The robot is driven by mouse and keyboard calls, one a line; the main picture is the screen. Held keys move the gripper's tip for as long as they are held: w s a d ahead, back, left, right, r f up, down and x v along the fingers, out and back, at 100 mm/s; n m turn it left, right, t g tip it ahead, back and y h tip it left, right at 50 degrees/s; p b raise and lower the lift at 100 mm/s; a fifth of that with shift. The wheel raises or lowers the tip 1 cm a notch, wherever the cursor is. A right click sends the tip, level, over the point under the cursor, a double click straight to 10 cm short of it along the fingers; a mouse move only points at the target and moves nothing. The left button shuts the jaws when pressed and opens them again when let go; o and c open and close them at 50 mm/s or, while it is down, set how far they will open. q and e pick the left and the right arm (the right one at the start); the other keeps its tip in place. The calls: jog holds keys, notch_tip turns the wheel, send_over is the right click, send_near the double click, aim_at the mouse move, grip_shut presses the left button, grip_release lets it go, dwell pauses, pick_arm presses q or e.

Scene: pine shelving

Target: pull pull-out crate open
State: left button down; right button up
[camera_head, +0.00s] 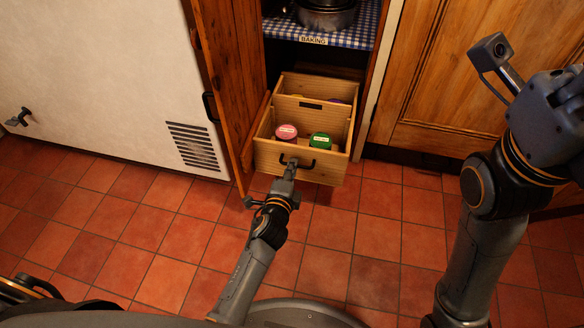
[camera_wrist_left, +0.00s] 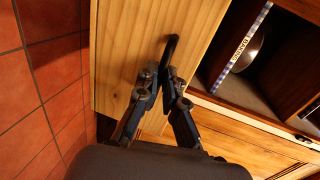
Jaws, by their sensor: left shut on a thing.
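The pull-out crate (camera_head: 318,167) is a pale wooden box standing out from the lower part of an open cupboard. It holds a pink-lidded jar (camera_head: 286,132) and a green-lidded jar (camera_head: 320,141) in its front part, with a divider behind them. Its dark bar handle (camera_head: 308,165) is on the front panel. My left gripper (camera_head: 290,168) is shut on this handle. In the left wrist view, the fingers (camera_wrist_left: 160,76) close around the handle (camera_wrist_left: 171,46) against the crate's wooden front (camera_wrist_left: 118,45). My right arm shows at the right, but its gripper is out of view.
The wooden cupboard door (camera_head: 222,70) stands open at the crate's left. A shelf with checked cloth (camera_head: 350,37) and a dark pot (camera_head: 325,15) is above. A white appliance (camera_head: 100,70) stands at the left. The red tiled floor (camera_head: 370,235) in front is clear.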

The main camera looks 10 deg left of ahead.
pick_arm(q)
jog(key=shift+a, duration=0.1)
jog(key=c, duration=1.5)
grip_release()
jog(key=shift+o, duration=0.2)
jog(key=shift+s, duration=0.1)
jog(key=v, duration=1.1)
jog(key=shift+s, duration=0.35)
jog(key=shift+r, duration=0.1)
